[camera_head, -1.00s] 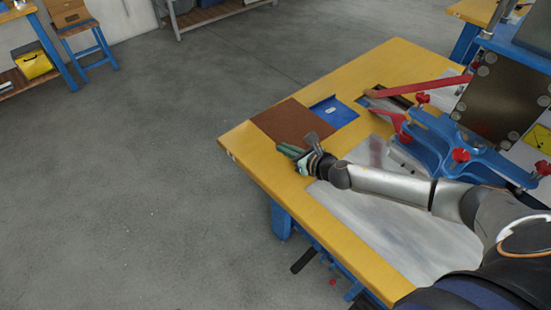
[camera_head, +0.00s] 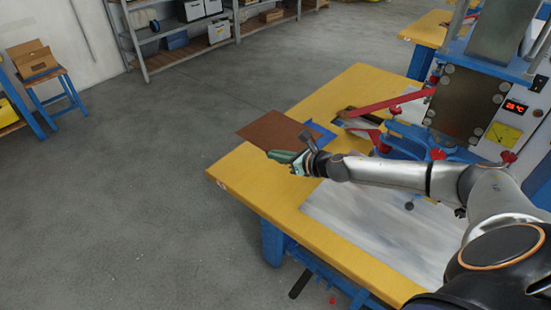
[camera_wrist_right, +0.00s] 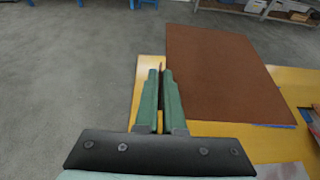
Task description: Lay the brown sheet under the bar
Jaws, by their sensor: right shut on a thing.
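The brown sheet (camera_head: 272,131) is in the head view, held above the left end of the yellow table, its far corner out past the table edge. My right gripper (camera_head: 286,156) is shut on the sheet's near edge. In the right wrist view the sheet (camera_wrist_right: 222,75) stretches away beyond the green fingers (camera_wrist_right: 160,98), which are close together. The red bar (camera_head: 390,101) slants over the table to the right of the sheet, by the blue clamp frame of the machine. My left gripper is not in view.
A blue plate (camera_head: 318,134) lies on the yellow table (camera_head: 240,180) partly behind the sheet. A pale metal plate (camera_head: 375,225) covers the table's near part. The machine (camera_head: 465,105) with red knobs stands at the right. Floor to the left is clear.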

